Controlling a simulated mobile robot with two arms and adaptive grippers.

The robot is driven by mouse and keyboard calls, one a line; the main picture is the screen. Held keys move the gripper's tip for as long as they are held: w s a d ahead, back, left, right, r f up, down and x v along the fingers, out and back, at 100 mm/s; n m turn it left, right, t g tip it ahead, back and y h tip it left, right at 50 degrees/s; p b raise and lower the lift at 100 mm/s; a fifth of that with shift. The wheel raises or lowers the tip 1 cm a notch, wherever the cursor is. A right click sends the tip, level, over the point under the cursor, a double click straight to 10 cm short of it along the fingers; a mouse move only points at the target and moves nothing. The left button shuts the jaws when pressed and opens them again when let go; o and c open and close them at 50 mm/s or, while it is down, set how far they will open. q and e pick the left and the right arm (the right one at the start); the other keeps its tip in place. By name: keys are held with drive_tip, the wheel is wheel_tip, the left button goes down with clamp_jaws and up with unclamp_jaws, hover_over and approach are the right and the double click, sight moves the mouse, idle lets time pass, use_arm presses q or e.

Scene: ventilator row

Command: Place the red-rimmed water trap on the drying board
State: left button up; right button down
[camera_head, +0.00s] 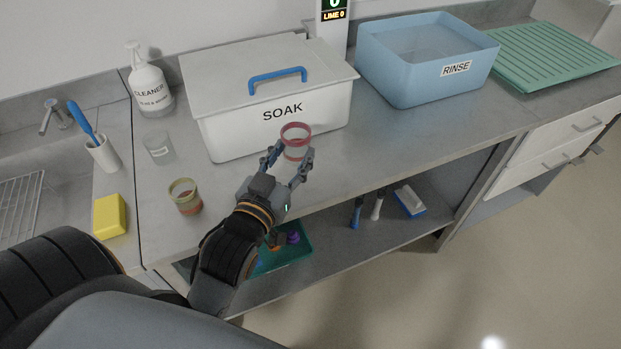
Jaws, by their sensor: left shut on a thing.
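The red-rimmed water trap (296,132) is a small clear cup with a red rim. My left gripper (288,160) is shut on it, just in front of the white SOAK bin; I cannot tell whether its base touches the counter. The green ribbed drying board (550,55) lies at the far right end of the counter, past the blue RINSE tub, and looks empty. My right gripper is not in view.
The lidded SOAK bin (225,133) and the blue RINSE tub (400,85) stand along the back. A clear cup (158,147), an olive-rimmed cup (185,197), a cleaner bottle (149,85) and a yellow sponge (109,215) are at left. The front counter strip is clear rightward.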

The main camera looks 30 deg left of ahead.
use_arm(q)
hover_over(310, 178)
wheel_tip(310, 178, down, 6)
drive_tip(key=shift+s+f, duration=0.1)
drive_tip(key=shift+f, duration=1.7)
drive_tip(key=shift+f, duration=0.1)
drive_tip(key=o, duration=0.7)
drive_tip(key=shift+f, duration=0.1)
drive_tip(key=o, duration=0.5)
drive_tip(key=shift+c, duration=0.2)
